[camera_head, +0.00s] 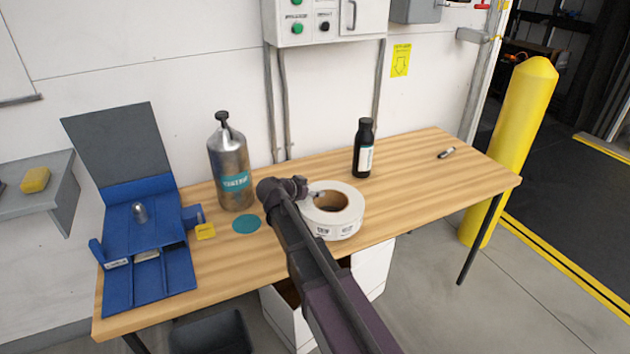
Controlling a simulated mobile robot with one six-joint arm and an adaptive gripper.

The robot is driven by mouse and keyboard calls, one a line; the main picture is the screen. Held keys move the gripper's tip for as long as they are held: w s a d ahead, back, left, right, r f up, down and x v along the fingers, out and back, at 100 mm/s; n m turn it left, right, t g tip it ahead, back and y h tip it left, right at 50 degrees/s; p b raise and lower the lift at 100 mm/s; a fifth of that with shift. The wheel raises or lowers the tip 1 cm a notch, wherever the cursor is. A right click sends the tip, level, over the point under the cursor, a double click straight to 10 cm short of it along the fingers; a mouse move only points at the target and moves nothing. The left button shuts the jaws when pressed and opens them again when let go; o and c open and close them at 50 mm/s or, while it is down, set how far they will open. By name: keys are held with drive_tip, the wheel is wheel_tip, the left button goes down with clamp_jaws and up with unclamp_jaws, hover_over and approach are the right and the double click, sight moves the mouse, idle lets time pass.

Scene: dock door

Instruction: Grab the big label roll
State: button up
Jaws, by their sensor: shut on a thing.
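The big label roll (345,216) is a white ring with a brown core and dark print on its side. It lies flat on the wooden table, right of my arm. My gripper (312,194) is at the roll's left rim, shut on its wall near the core opening. My arm and wrist cover the roll's left edge and hide most of the fingers. The roll seems to rest on the table; a small lift cannot be told.
A silver bottle (231,165), teal disc (246,224), yellow block (205,231) and blue organizer (150,250) stand left. A black bottle (363,150) stands behind the roll. A marker (447,153) lies far right. The table (430,185) is clear right of the roll.

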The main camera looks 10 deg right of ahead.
sight(312, 200)
drive_tip(key=shift+s+a+r, duration=0.1)
drive_tip(key=shift+s+a, duration=0.2)
drive_tip(key=shift+s, duration=0.65)
drive_tip(key=shift+s+a+r, duration=0.1)
drive_tip(key=shift+s+a, duration=0.15)
drive_tip(key=shift+s, duration=0.65)
drive_tip(key=shift+s+a+r, duration=0.1)
drive_tip(key=shift+s+a, duration=0.2)
drive_tip(key=shift+s, duration=0.65)
